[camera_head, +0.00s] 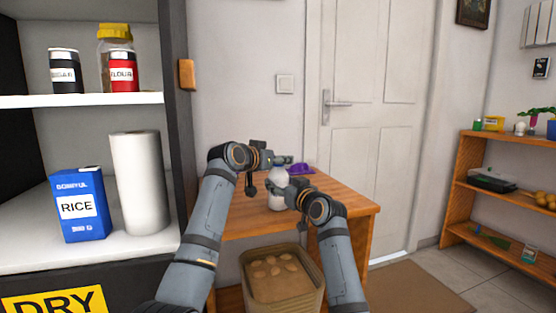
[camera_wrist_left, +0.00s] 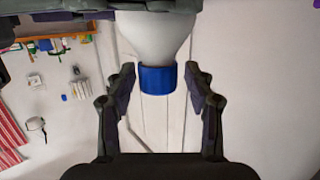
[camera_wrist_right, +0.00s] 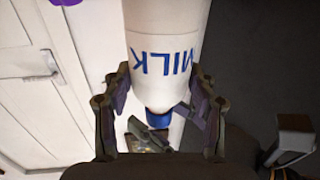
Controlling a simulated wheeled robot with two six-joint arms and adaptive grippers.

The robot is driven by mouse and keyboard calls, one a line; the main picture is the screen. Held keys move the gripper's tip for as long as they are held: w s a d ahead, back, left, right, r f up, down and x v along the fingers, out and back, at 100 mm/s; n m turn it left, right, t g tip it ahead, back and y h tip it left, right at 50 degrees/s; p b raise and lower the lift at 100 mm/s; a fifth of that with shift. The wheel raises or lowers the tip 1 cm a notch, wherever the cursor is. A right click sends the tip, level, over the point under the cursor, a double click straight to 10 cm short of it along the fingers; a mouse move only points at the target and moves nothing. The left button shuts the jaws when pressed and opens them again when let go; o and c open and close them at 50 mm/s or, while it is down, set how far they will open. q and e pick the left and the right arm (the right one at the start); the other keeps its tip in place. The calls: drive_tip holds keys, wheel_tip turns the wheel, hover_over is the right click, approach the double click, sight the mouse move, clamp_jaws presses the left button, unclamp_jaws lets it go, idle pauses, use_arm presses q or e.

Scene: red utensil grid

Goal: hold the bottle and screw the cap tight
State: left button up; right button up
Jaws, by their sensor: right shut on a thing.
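A white milk bottle (camera_head: 277,195) with blue lettering is at the table, upright in the head view. I cannot tell whether its base touches the table. It also shows in the right wrist view (camera_wrist_right: 165,50) between the fingers of my right gripper (camera_head: 276,188), which is shut on its body. A blue cap (camera_wrist_left: 156,79) sits at the bottle's neck. My left gripper (camera_head: 284,161) is open at the cap, with a finger on each side and a gap to both. In the head view the cap is mostly hidden by my left gripper.
A wooden table (camera_head: 345,202) stands under the bottle, with a purple thing (camera_head: 299,169) at its back. A bin (camera_head: 283,300) with round items is below. A shelf unit (camera_head: 100,100) stands at left, a low wooden shelf (camera_head: 470,185) at right, a door (camera_head: 377,120) behind.

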use_arm(q)
wheel_tip(320, 180, up, 10)
idle(0.6)
use_arm(e)
drive_tip(key=o, duration=1.6)
drive_tip(key=shift+o, duration=0.2)
